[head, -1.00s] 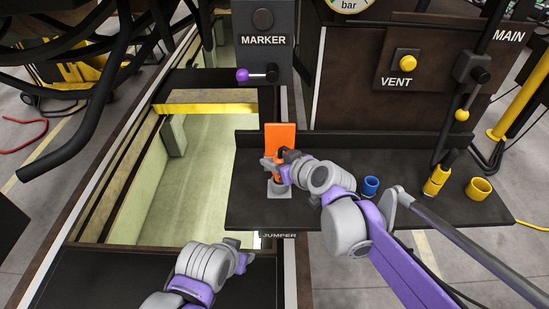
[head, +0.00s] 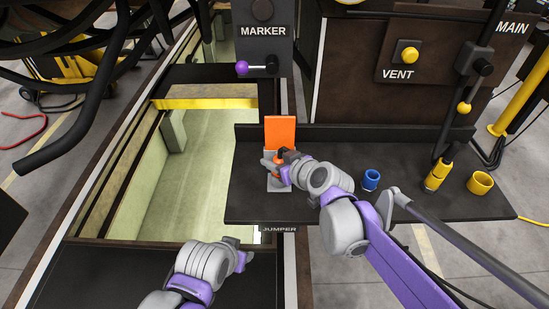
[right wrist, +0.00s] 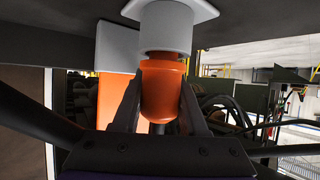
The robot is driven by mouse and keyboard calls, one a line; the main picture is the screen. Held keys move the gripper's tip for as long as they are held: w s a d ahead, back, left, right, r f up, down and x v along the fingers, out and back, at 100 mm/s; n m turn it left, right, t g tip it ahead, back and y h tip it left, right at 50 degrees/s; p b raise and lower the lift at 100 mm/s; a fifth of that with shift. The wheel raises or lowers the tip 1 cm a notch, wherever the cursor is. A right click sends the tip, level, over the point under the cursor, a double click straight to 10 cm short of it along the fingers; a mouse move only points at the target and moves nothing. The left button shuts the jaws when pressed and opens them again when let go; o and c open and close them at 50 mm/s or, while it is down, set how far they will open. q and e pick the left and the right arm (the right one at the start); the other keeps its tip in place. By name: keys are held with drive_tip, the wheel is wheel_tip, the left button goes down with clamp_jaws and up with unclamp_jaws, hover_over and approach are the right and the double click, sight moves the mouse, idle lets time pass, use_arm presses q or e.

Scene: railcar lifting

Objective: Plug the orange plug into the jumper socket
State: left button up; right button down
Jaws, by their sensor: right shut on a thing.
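My right gripper (head: 277,164) is shut on the orange plug (right wrist: 163,92), which shows between its two fingers in the right wrist view. The jumper socket is a light grey cylinder with a flange (right wrist: 166,27), standing on the dark shelf above the JUMPER label. The plug's end meets the socket's mouth and looks in line with it; how deep it sits is hidden by the collar. In the head view my gripper covers most of the plug and socket (head: 277,185). My left gripper (head: 245,253) is near the shelf's front left corner, apart from the plug; its jaws are unclear.
An upright orange panel (head: 280,131) stands just behind the socket. On the shelf (head: 335,205) to the right are a blue socket (head: 371,179), a yellow plug (head: 437,177) and a yellow socket (head: 480,183). A purple-knobbed MARKER lever (head: 256,68) is above. An open pit lies left.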

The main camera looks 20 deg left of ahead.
drive_tip(key=shift+f, duration=0.25)
drive_tip(key=shift+c, duration=1.8)
unclamp_jaws()
drive_tip(key=shift+r, duration=0.1)
drive_tip(key=shift+r, duration=0.1)
